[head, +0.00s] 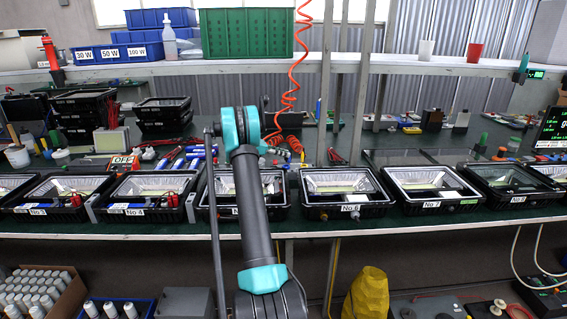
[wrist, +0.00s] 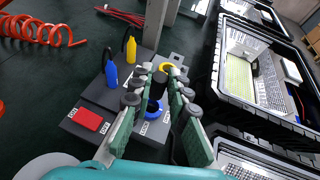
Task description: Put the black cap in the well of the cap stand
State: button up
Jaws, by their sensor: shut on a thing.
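In the wrist view my gripper (wrist: 162,76) is shut on the black cap (wrist: 160,84), which sits between the fingertips. The dark grey stand (wrist: 88,103) is below and beyond the fingers. A blue ring (wrist: 153,107) and a yellow ring (wrist: 168,66) show on it around the fingers. A blue piece (wrist: 110,74), a yellow piece (wrist: 130,49) and a red square (wrist: 88,119) are on its left part. The fingers and cap hide part of the stand, and I cannot tell the cap's height above it. In the head view my arm hides the gripper.
Floodlight housings stand in a row along the bench front, one labelled No.6 (head: 344,189); they are close on the right in the wrist view (wrist: 253,75). A red coiled hose (wrist: 40,32) lies left of the stand. A metal post (wrist: 158,20) rises behind it.

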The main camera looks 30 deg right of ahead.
aim_at(284, 166)
jog(key=shift+f, duration=2.2)
jog(key=shift+f, duration=0.2)
jog(key=o, duration=0.8)
jog(key=shift+o, duration=0.2)
